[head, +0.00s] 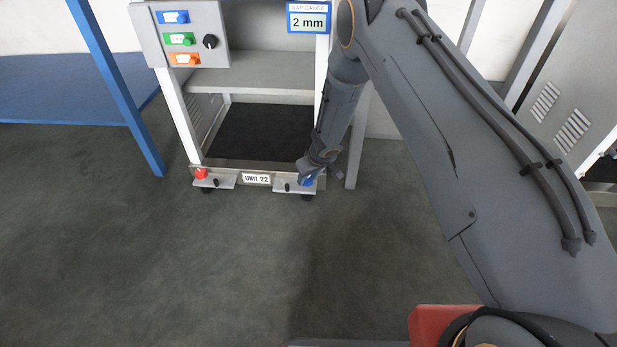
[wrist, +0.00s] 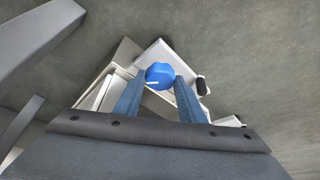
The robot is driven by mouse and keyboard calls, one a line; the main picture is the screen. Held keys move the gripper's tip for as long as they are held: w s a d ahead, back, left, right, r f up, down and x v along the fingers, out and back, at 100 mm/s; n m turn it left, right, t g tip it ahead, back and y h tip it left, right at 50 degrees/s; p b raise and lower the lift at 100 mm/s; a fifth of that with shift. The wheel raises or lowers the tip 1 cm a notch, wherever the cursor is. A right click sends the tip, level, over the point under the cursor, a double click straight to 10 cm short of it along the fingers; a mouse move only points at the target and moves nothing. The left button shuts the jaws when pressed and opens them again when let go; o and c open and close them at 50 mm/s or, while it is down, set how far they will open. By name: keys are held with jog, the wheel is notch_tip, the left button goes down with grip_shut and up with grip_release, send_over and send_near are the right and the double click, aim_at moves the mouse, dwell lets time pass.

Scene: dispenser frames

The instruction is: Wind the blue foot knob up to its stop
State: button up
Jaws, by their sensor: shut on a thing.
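The blue foot knob (wrist: 159,74) sits on a light bracket (wrist: 150,54) at the frame's foot, with a white mark on its near side. In the head view the blue knob (head: 308,181) shows at the lower right corner of the dispenser frame, partly hidden by my gripper (head: 322,172). My gripper (wrist: 160,88) is shut on the blue knob, one blue-grey finger on each side of it. A gap gauge display (head: 308,19) at the top of the frame reads 2 mm.
A red knob (head: 201,173) stands on the left foot bracket. A label (head: 256,179) between them reads UNIT 22. A panel (head: 187,38) above has blue, green and orange tags and a black dial. A grey post (head: 357,140) is close right of my gripper. The floor in front is clear.

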jog(key=o, duration=1)
jog(key=shift+o, duration=0.2)
jog(key=shift+m+h, duration=0.3)
jog(key=shift+m, duration=0.4)
jog(key=shift+r+m+p, duration=0.15)
jog(key=shift+m+p, duration=0.15)
jog(key=shift+p, duration=0.45)
jog(key=m+p, duration=0.1)
jog(key=p, duration=0.6)
jog(key=shift+s+a+m+h, duration=0.1)
jog(key=shift+m+h, duration=0.2)
jog(key=shift+h, duration=0.1)
jog(key=shift+p, duration=0.7)
